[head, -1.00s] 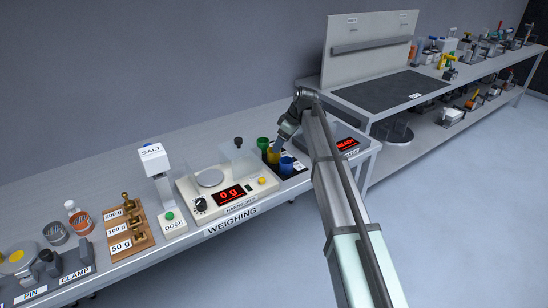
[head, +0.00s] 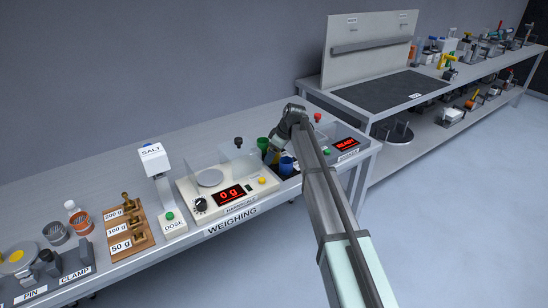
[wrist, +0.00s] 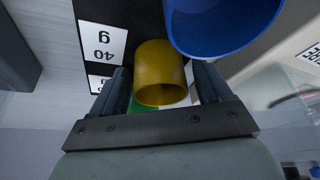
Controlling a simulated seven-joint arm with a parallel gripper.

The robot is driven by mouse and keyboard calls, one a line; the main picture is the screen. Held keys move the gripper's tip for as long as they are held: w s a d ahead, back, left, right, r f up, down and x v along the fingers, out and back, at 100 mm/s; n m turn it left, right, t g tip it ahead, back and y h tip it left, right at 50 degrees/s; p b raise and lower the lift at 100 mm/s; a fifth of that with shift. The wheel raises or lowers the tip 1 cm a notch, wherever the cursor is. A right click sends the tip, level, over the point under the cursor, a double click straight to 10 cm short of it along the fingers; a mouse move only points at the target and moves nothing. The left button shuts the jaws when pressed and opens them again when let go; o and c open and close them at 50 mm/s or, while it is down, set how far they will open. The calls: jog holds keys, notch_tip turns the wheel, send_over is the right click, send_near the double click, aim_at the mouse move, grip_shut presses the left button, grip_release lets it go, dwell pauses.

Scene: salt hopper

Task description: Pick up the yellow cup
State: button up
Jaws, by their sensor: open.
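The yellow cup (wrist: 160,62) is between the two fingers of my gripper (wrist: 162,72) in the wrist view. The fingers are open, one on each side of the cup, with a narrow gap visible on both sides. In the head view my gripper (head: 273,152) is down at the row of cups and hides most of the yellow cup. The blue cup (wrist: 222,40) is close beside the yellow one and also shows in the head view (head: 286,164). The green cup (head: 262,144) stands on the other side.
The cups stand on a dark labelled mat (wrist: 125,12). The scale (head: 218,207) with its red display is left of the cups. A unit with a red READY display (head: 346,144) is to the right. The salt hopper (head: 153,160) is farther left.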

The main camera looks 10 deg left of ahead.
jog(key=shift+c, duration=0.3)
jog(key=c, duration=0.9)
jog(key=shift+c, duration=0.2)
